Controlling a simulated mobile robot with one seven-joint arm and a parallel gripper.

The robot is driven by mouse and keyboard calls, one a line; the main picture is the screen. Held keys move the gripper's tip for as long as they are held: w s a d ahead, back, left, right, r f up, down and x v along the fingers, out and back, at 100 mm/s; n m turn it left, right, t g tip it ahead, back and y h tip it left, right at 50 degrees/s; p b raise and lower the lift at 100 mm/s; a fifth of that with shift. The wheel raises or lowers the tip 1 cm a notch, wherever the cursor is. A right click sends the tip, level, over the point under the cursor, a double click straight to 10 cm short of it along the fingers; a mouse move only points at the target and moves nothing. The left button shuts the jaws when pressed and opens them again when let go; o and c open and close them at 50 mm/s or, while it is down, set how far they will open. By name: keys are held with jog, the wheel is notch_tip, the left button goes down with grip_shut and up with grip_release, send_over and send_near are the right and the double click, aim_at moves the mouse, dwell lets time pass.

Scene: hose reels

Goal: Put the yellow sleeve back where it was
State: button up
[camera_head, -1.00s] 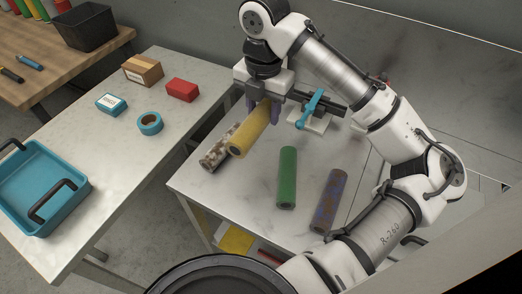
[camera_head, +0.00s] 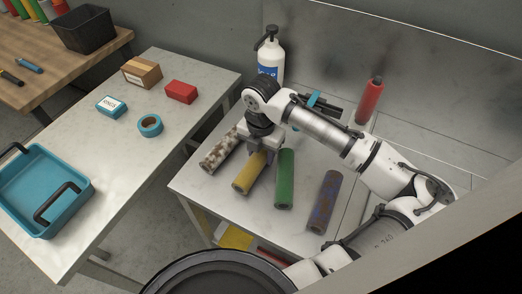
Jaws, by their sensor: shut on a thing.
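The yellow sleeve (camera_head: 248,178) is a cylinder between the speckled brown-white sleeve and the green sleeve on the white table. My gripper (camera_head: 261,158) is over its far part, with the jaws shut on it. The sleeve appears to be lying at table level, in line with the others; I cannot tell whether it touches the surface. The gripper and wrist hide its far end.
The speckled sleeve (camera_head: 219,150) is close on the left, the green sleeve (camera_head: 285,178) close on the right. A blue-purple and brown sleeve (camera_head: 324,202) lies farther right. A white bottle (camera_head: 270,58), a red cylinder (camera_head: 370,102) and a teal-handled tool (camera_head: 312,101) stand behind.

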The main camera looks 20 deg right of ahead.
jog(key=shift+f, duration=0.1)
jog(key=o, duration=0.7)
notch_tip(320, 180, up, 12)
jog(key=b, duration=0.3)
dwell(0.4)
